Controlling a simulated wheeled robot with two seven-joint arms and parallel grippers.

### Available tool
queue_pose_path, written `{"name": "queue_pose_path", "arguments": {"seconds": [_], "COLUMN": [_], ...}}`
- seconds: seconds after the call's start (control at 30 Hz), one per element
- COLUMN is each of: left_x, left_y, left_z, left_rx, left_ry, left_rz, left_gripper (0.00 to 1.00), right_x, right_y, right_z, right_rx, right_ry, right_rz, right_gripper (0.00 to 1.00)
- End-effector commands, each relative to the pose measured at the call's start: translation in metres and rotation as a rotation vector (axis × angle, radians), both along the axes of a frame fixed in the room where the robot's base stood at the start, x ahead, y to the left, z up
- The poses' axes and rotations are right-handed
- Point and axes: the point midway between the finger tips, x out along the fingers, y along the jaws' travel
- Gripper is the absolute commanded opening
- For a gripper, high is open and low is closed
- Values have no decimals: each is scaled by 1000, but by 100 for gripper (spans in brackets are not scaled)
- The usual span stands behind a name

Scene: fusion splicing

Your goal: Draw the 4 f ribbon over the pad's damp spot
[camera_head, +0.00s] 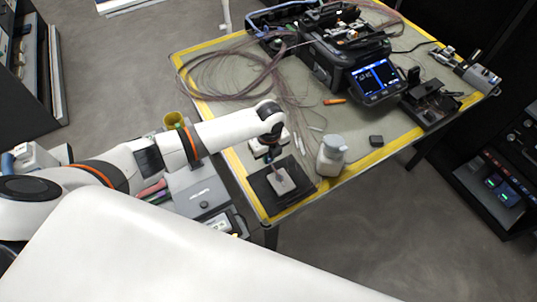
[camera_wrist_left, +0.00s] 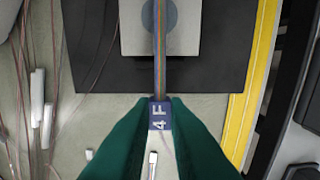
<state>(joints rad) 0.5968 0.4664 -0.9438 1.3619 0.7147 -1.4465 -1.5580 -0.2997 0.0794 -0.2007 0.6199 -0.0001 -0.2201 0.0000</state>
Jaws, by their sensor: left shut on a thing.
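My left gripper (camera_head: 272,155) is over the near left corner of the table. In the left wrist view its green fingers (camera_wrist_left: 160,108) are shut on the blue tag marked 4F (camera_wrist_left: 160,118). The multicoloured 4F ribbon (camera_wrist_left: 159,60) runs straight from the tag across the pale square pad (camera_wrist_left: 190,42). It crosses the round, grey damp spot (camera_wrist_left: 173,15); whether it touches the spot I cannot tell. The pad (camera_head: 284,182) lies on a black mat (camera_head: 262,198); the mat also shows in the left wrist view (camera_wrist_left: 90,70). My right gripper is not in view.
A white bottle (camera_head: 331,157) stands right of the mat. The splicer (camera_head: 345,55) with a lit screen is at the back, and a coil of loose fibres (camera_head: 225,72) is at the left. Small white sleeves (camera_wrist_left: 38,100) lie near the gripper. The yellow-edged table (camera_head: 375,115) has free room at front right.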

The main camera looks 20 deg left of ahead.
Motion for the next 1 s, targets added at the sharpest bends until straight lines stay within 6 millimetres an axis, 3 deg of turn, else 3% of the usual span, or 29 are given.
{"name": "queue_pose_path", "arguments": {"seconds": [1.0], "left_x": [10], "left_y": [13], "left_z": [0], "left_rx": [1], "left_ry": [0], "left_rz": [1], "left_gripper": [1], "right_x": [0], "right_y": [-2], "right_z": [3], "right_rx": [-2], "right_ry": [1], "right_rz": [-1], "right_gripper": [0]}}
